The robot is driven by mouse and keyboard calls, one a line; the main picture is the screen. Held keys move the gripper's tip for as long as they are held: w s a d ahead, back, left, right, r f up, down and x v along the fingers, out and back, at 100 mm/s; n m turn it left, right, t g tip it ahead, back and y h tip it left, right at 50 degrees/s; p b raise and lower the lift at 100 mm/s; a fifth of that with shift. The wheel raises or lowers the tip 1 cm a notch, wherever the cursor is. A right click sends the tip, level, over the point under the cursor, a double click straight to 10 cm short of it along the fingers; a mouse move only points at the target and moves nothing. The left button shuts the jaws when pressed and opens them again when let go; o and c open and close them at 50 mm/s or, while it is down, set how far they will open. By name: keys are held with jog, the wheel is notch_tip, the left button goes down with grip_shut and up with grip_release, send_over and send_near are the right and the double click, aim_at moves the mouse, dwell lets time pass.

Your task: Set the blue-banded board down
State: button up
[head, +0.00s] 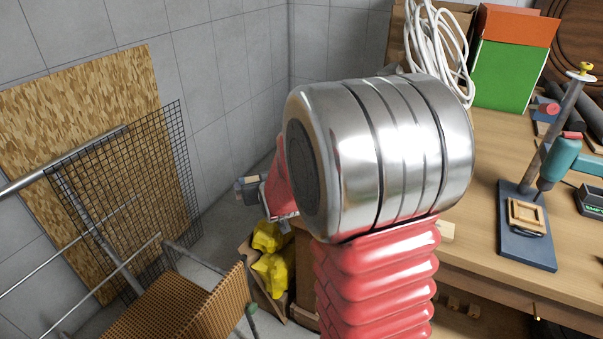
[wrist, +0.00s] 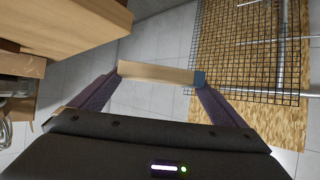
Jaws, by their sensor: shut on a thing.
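The blue-banded board (wrist: 155,74) is a short pale wooden piece with a blue band (wrist: 200,79) at its right end in the wrist view. My gripper (wrist: 160,84) is shut on it, one finger at each end. The board lies crosswise between the fingertips, in the air with grey floor behind it. In the head view my gripper (head: 251,191) shows left of my arm, beyond the workbench's left end, and only a small part of the board shows there. My arm hides much of the middle of the head view.
The wooden workbench (head: 475,190) at right carries a drill stand (head: 527,225), a green box (head: 503,75) and a white coiled hose (head: 437,40). Yellow bags (head: 272,262) sit low beside it. A wire mesh (head: 125,190) and chipboard (head: 75,115) lean at left.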

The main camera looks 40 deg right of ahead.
jog(key=w+a+f+n+y, duration=0.1)
jog(key=a+n+y, duration=0.2)
jog(key=a, duration=1.4)
jog(key=shift+a+f, duration=0.2)
jog(key=shift+a, duration=0.1)
